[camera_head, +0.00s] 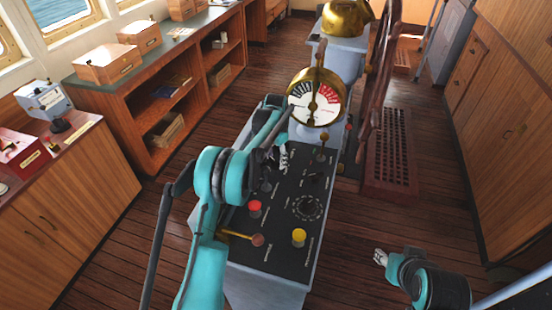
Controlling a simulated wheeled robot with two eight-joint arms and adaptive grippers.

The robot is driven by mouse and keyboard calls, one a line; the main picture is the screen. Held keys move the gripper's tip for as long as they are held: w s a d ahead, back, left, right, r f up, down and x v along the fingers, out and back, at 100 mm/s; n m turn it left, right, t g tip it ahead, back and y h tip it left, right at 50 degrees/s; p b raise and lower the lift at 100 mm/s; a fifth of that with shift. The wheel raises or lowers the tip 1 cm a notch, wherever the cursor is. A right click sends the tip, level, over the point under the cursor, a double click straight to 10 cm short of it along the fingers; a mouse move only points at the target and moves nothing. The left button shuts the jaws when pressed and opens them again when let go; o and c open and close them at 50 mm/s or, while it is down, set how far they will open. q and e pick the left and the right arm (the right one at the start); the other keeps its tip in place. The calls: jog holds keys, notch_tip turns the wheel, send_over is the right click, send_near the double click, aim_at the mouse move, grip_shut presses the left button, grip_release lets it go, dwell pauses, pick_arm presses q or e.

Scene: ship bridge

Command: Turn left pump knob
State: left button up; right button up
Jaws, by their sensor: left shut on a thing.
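The black control panel (285,252) tops a grey console in the middle of the head view. My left arm reaches over its left side. My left gripper (279,158) is low at the panel's upper left part and is shut on a small knob, taken as the left pump knob, which the fingers and wrist mostly hide. Its labels are too small to read. A dark knob (315,177) stands to the right of the gripper, apart from it. My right gripper (380,257) is right of the console, away from the panel; its finger opening is unclear.
The panel also bears a red button (255,206), a yellow button (298,236), a round dial (308,207) and a brown ball-ended lever (258,240). A brass telegraph (315,98) rises just behind. The ship's wheel (380,65) stands beyond.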

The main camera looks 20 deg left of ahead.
pick_arm(q)
jog(key=o, duration=0.9)
notch_tip(320, 180, up, 12)
jog(key=shift+r, duration=0.1)
